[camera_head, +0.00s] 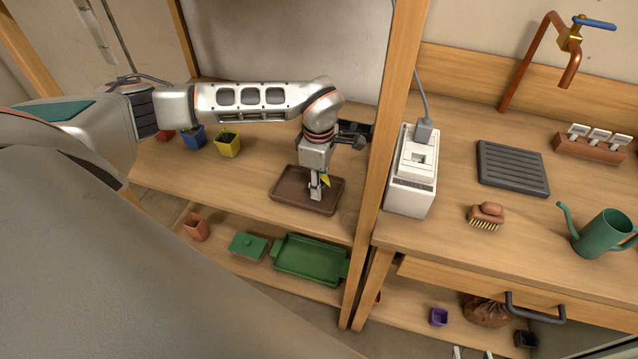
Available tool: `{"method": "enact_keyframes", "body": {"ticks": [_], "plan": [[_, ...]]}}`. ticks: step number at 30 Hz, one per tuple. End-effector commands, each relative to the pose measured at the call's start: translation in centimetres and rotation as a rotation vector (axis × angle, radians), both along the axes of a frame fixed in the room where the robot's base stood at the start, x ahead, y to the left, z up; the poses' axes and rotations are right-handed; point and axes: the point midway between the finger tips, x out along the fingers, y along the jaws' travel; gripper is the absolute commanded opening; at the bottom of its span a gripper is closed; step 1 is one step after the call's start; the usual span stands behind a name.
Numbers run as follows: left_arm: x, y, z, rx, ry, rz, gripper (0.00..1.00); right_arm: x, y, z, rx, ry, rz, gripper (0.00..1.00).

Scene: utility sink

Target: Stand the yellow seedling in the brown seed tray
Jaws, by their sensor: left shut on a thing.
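My left gripper (316,190) points down over the tray. It is shut on the yellow seedling (325,180), of which only a small yellow part shows beside the fingers. The fingers hide the rest of it, and I cannot tell whether its base touches the tray floor. My right gripper is not in view.
Red (165,135), blue (194,138) and yellow (228,145) pots stand left of the tray. A wooden post (378,150) and a white box (412,170) are close on the right. A green tray (310,258) is on the shelf below.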

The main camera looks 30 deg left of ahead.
Motion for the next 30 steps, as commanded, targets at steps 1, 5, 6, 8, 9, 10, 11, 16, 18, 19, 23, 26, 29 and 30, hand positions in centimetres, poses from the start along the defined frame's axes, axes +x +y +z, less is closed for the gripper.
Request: {"method": "enact_keyframes", "body": {"ticks": [1,5,6,8,9,10,11,16,18,19,23,26,29,30], "plan": [[0.0,0.0,-0.1,0.000,0.000,0.000,0.03,0.0,0.0,-0.1,0.000,0.001,0.000,0.40],[0.0,0.0,-0.4,0.001,0.000,0.001,0.30,-0.1,0.0,-0.3,-0.001,0.003,0.000,0.40],[0.0,0.0,-0.3,0.001,0.000,0.001,0.40,-0.1,0.0,-0.3,-0.001,0.004,0.000,0.40],[0.0,0.0,-0.3,0.001,0.000,0.001,0.42,-0.1,0.0,-0.3,-0.001,0.004,0.000,0.40],[0.0,0.0,-0.3,0.000,0.000,0.001,0.42,-0.1,0.0,-0.3,-0.001,0.004,0.000,0.40],[0.0,0.0,-0.3,0.000,0.000,0.000,0.42,-0.1,0.0,-0.3,-0.001,0.004,0.000,0.40],[0.0,0.0,-0.3,0.000,0.000,0.000,0.42,-0.1,0.0,-0.3,-0.001,0.004,0.000,0.40],[0.0,0.0,-0.3,0.000,0.000,0.000,0.42,-0.1,0.0,-0.3,-0.001,0.003,0.000,0.40],[0.0,0.0,0.0,0.000,0.000,0.000,0.42,-0.1,0.0,-0.2,-0.001,0.003,0.000,0.40],[0.0,0.0,0.2,0.000,0.000,0.000,0.42,-0.1,0.0,-0.1,-0.001,0.003,0.000,0.40],[0.1,0.1,1.8,0.001,-0.003,0.001,0.42,0.0,0.0,0.0,0.000,0.000,0.000,0.40],[0.1,0.1,3.8,0.001,-0.005,0.000,0.42,0.1,0.0,0.1,0.000,-0.002,-0.001,0.40],[0.1,0.0,5.9,0.001,-0.004,0.000,0.42,0.1,0.0,0.1,0.000,-0.002,-0.001,0.40],[0.1,0.1,6.8,0.001,-0.005,0.000,0.42,0.1,0.0,0.1,0.000,-0.003,0.000,0.40]]}}
